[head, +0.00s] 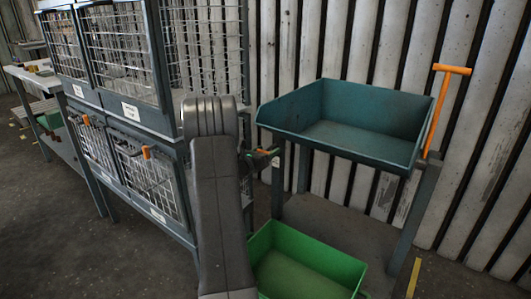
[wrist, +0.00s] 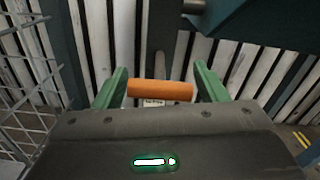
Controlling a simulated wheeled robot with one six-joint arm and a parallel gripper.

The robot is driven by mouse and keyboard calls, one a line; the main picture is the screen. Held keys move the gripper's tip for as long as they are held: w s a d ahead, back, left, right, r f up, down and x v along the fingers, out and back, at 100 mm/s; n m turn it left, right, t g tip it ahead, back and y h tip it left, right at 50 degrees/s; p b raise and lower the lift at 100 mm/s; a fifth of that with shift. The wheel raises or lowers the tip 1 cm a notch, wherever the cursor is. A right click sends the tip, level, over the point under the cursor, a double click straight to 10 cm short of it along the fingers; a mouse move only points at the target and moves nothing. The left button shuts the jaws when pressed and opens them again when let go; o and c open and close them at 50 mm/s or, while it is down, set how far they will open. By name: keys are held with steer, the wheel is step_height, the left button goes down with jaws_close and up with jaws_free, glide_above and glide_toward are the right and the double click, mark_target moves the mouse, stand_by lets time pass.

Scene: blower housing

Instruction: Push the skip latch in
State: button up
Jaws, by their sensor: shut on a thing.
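The teal skip (head: 290,110) is an open tray on a dark stand, and it sits level. The skip latch shows as an orange bar (wrist: 160,90) on a grey rod in the wrist view. In the head view a small orange part (head: 264,151) of it shows at the left of the stand. My gripper (wrist: 160,73) has its green fingers at the two ends of the orange bar and is shut on it. My arm hides part of the gripper in the head view. How far the rod sits in its mount cannot be told.
A green bin (head: 345,268) stands on the floor below the skip. A tall orange T-handle (head: 437,110) rises at the skip's right. A wire-mesh cabinet (head: 122,65) with orange door handles stands close on the left. A corrugated wall is behind.

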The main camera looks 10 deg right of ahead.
mark_target(276, 144)
steer(key=b+x, duration=0.1)
steer(key=x, duration=0.1)
steer(key=shift+w+d+f+b, duration=0.2)
steer(key=shift+w+d+b, duration=0.1)
steer(key=shift+b, duration=0.1)
steer(key=shift+w+d+r, duration=0.1)
steer(key=shift+w+d, duration=0.05)
steer(key=shift+r, duration=0.2)
steer(key=o, duration=1.3)
steer(key=shift+d+f, duration=0.1)
steer(key=p+v, duration=0.1)
steer(key=v, duration=1.2)
steer(key=shift+s+a, duration=0.25)
steer(key=shift+a, duration=0.05)
steer(key=shift+w, duration=0.1)
